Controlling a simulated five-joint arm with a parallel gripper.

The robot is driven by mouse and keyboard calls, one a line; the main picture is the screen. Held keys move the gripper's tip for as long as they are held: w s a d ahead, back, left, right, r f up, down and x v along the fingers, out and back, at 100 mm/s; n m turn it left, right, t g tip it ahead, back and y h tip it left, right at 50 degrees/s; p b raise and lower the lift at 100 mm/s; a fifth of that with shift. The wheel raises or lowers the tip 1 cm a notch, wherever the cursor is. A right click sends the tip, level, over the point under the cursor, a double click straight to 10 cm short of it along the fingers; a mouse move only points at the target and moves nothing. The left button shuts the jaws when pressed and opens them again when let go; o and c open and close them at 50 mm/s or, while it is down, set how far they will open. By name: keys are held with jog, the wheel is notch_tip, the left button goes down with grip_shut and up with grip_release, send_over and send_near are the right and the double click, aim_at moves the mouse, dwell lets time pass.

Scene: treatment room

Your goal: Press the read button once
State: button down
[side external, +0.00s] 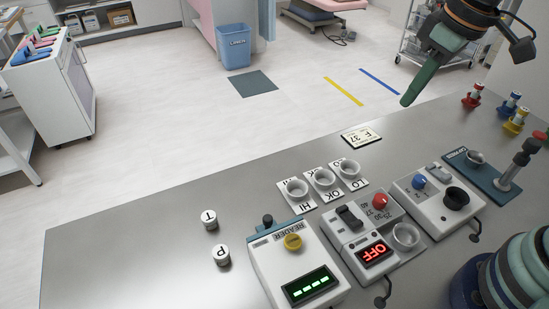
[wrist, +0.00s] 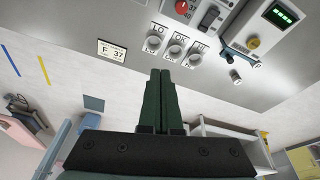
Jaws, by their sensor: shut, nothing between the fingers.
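The white reader (side external: 268,262) stands near the front of the grey bench, with a yellow round button (side external: 293,242) on top and a lit green display (side external: 309,287). In the wrist view the reader (wrist: 267,29) is at the upper right, and its button (wrist: 253,43) looks orange-yellow. My gripper (side external: 405,102) is high at the upper right in the side view, well away from the reader. Its green fingers (wrist: 161,72) are closed together in the wrist view, with nothing between them. Nothing covers the button.
Three white cups (side external: 323,178) stand on HI, OK and LO cards behind the devices. A box with a red OFF display (side external: 374,253) and another control box (side external: 437,205) stand right of the reader. Small T (side external: 210,219) and P (side external: 221,255) pieces stand left. The left bench is mostly clear.

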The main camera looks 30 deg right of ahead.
jog(key=w+a+f+n+g+h, duration=0.15)
jog(key=a+n+g, duration=0.45)
jog(key=a, duration=0.7)
jog(key=n+g+h, duration=0.2)
jog(key=n+h, duration=0.2)
jog(key=n, duration=0.4)
send_over(288, 241)
notch_tip(288, 241, down, 6)
jog(key=shift+f, duration=0.25)
jog(key=shift+w, duration=0.1)
jog(key=shift+f, duration=0.1)
jog(key=shift+f, duration=4.3)
jog(key=shift+f, duration=0.1)
jog(key=shift+f, duration=0.3)
